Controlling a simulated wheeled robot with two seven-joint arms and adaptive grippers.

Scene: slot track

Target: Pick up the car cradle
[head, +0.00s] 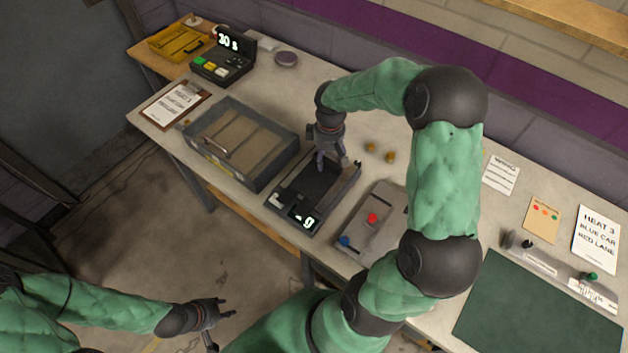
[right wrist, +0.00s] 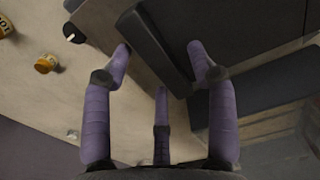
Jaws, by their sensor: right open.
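A dark tray-like piece (head: 318,184), which looks like the car cradle, sits on a black scale (head: 283,207) with a lit readout near the table's front edge. My right gripper (head: 331,163) points down over its far end, fingers spread. In the right wrist view, a dark raised wall (right wrist: 155,45) of it lies between the open fingers of the right gripper (right wrist: 160,62). I cannot tell whether any finger touches it. My left gripper (head: 222,328) is low at the bottom left, off the table, fingers apart and empty.
A grey-walled box (head: 243,142) with a wooden inside stands just left of the scale. A grey box with red and blue buttons (head: 373,222) is to the right. A green mat (head: 540,305) lies further right.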

